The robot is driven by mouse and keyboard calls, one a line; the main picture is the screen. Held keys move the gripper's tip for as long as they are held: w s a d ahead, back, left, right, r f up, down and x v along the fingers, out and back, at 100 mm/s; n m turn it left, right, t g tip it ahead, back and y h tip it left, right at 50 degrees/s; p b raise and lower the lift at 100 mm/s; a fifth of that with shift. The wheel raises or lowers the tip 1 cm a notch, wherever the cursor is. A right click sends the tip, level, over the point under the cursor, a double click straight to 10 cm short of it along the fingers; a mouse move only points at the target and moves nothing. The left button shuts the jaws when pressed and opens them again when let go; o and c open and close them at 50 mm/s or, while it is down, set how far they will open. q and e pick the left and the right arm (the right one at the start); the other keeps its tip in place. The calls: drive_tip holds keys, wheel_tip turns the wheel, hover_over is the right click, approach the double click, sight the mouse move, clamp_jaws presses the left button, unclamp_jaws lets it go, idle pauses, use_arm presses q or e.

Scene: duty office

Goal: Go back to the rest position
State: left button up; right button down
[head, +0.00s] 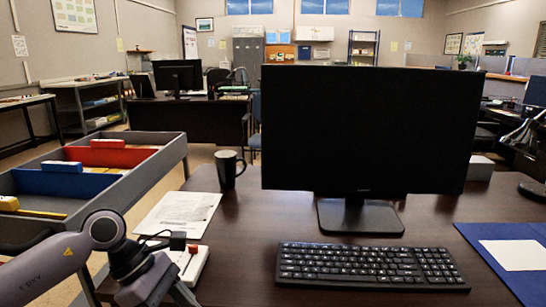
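My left arm comes in from the lower left corner, bends at a round joint and points down at the desk's near left edge. My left gripper (160,284) is low in the picture beside a white power strip (192,266). Its fingertips are cut off or hidden, so I cannot tell whether it is open or shut, or whether it holds anything. A black plug (178,241) sits by the strip, close to the gripper. My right gripper is not in view.
The dark desk (236,262) carries a monitor (365,125), keyboard (365,265), dark mug (228,168), paper sheet (178,212) and blue folder (500,238). A grey divided bin (150,180) with coloured compartments stands left, near my arm. A lamp (528,135) stands right.

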use_arm(q)
drive_tip(key=s+d+r+n+t+h, duration=0.1)
drive_tip(key=s+d+r+n+h, duration=0.1)
drive_tip(key=d+n+h, duration=0.4)
drive_tip(key=s+d+r+n+h, duration=0.2)
drive_tip(key=s+d+n+h, duration=0.1)
drive_tip(key=d+h, duration=0.35)
drive_tip(key=w+a+f+n+t+y, duration=0.1)
drive_tip(key=a+f+n+t+y, duration=0.4)
drive_tip(key=n, duration=0.6)
drive_tip(key=w+a+f+n+t+y, duration=0.1)
drive_tip(key=a+f+n+t+y, duration=0.15)
drive_tip(key=n+t, duration=0.6)
drive_tip(key=w+a+f+n+t+y, duration=0.1)
drive_tip(key=a+f+n+t+y, duration=0.25)
drive_tip(key=n, duration=1.05)
drive_tip(key=s+a+f+n+g+y, duration=0.3)
drive_tip(key=s+f+n, duration=0.25)
drive_tip(key=f, duration=0.25)
drive_tip(key=s+a+f+n+g+y, duration=0.25)
drive_tip(key=s+f+n, duration=0.25)
drive_tip(key=s+f, duration=0.25)
wheel_tip(320, 180, up, 12)
drive_tip(key=a+p, duration=0.1)
drive_tip(key=p, duration=1.3)
